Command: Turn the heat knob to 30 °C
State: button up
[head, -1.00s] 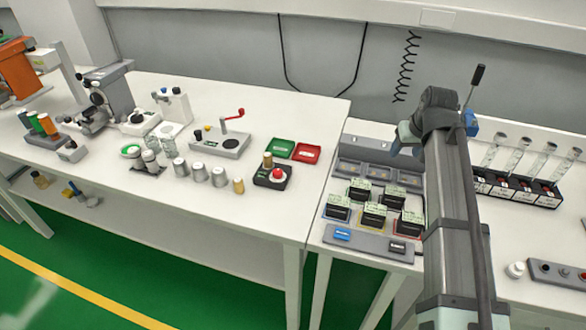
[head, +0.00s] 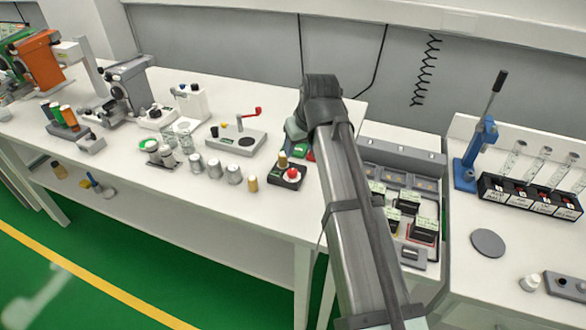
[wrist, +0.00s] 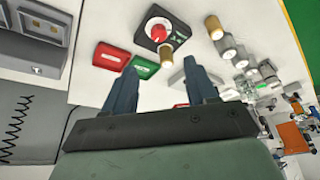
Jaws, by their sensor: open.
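A dark box (head: 288,179) with a red knob (head: 293,172) stands near the front right of the left table; this looks like the heat knob. In the wrist view the red knob (wrist: 158,28) sits on a pale round dial at the top of the picture, with green markings on the box (wrist: 180,35) beside it. Its setting is too small to read. My gripper (wrist: 163,88) is open and empty, with both fingers spread below the knob in the wrist view and apart from it. In the head view my arm hides most of the gripper, just behind the box.
A red tray (wrist: 111,57) and a green tray (wrist: 142,67) lie beside the box. A brass cylinder (head: 252,184) and several grey-white cylinders (head: 215,168) stand left of it. A crank device (head: 236,140) stands behind. A blue lever press (head: 475,155) is far right.

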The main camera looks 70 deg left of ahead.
aim_at(292, 170)
jog(key=x, duration=1.3)
jog(key=shift+f, duration=0.1)
jog(key=c, duration=1.1)
